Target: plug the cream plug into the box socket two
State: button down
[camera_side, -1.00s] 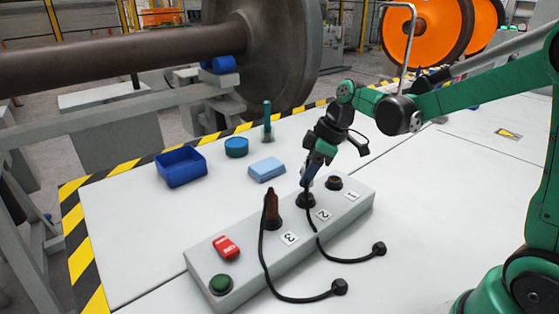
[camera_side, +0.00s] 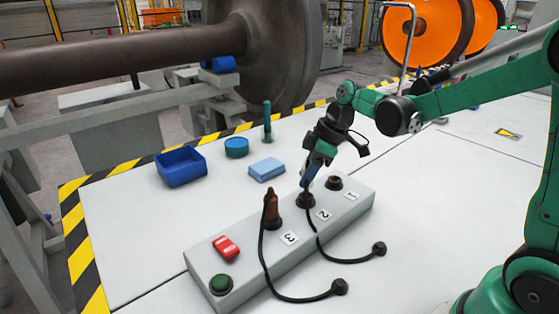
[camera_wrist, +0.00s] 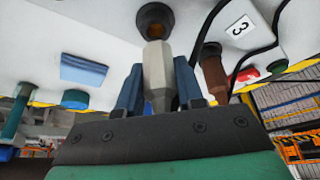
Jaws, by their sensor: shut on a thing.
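The cream plug (camera_wrist: 157,68) is between the blue fingers of my gripper (camera_wrist: 159,88) in the wrist view, and its far end meets the dark ring of socket two (camera_wrist: 155,20). How deep it sits is hard to tell. In the side view my gripper (camera_side: 308,180) is shut on the plug right above socket two (camera_side: 306,200), beside the label 2. The grey box (camera_side: 250,250) carries sockets labelled 1, 2 and 3. Socket one (camera_side: 334,183) is empty. A brown plug (camera_side: 271,205) stands upright in socket three.
A red switch (camera_side: 226,248) and a green button (camera_side: 221,284) sit at the box's near left end. Black cords with caps (camera_side: 379,249) lie in front. A blue tray (camera_side: 180,168), a light blue block (camera_side: 267,169) and a teal round tin (camera_side: 236,147) lie behind.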

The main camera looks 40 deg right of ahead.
jog(key=shift+f, duration=1.3)
jog(key=shift+c, duration=2.4)
grip_release()
jog(key=shift+r, duration=0.1)
jog(key=shift+v, duration=2.75)
jog(key=s+a+r+m+t+h, duration=0.1)
jog(key=s+a+m+t+h, duration=0.2)
jog(key=s+m, duration=0.5)
jog(key=shift+s+a+m+t, duration=0.15)
jog(key=shift+a+m+t, duration=0.35)
jog(key=shift+a, duration=0.25)
